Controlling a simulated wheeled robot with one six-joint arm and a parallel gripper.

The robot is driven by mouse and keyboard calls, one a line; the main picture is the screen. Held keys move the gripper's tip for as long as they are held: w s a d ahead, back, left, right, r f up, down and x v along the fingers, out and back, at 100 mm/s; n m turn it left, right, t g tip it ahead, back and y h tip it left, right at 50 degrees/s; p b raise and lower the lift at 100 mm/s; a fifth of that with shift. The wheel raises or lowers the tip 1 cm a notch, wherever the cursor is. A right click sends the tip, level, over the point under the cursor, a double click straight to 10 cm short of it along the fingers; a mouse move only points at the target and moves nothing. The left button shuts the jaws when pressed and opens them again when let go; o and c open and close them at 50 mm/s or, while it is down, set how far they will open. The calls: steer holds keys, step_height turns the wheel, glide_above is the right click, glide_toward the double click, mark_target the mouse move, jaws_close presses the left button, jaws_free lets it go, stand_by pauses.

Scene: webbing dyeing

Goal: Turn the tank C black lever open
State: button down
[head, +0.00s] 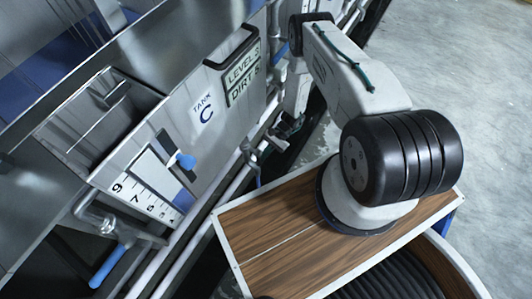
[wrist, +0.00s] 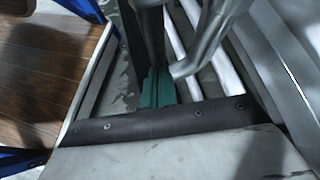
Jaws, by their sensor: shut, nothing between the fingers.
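My gripper shows in the wrist view as teal fingers (wrist: 157,88), shut and empty. They are beside a grey curved pipe (wrist: 203,45). A dark upright shape stands directly beyond the fingers; I cannot tell whether it is the black lever or whether they touch. In the head view, my arm reaches to the pipes and the fingertips are hard to make out.
A blue-handled valve (head: 108,266) is at the lower left. White pipes (head: 205,215) run along below the tank. Open concrete floor (head: 465,60) lies to the right.

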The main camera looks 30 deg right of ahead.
stand_by(0.6)
steer(key=w+d, duration=0.4)
steer(key=d, duration=0.9)
steer(key=shift+w, duration=0.4)
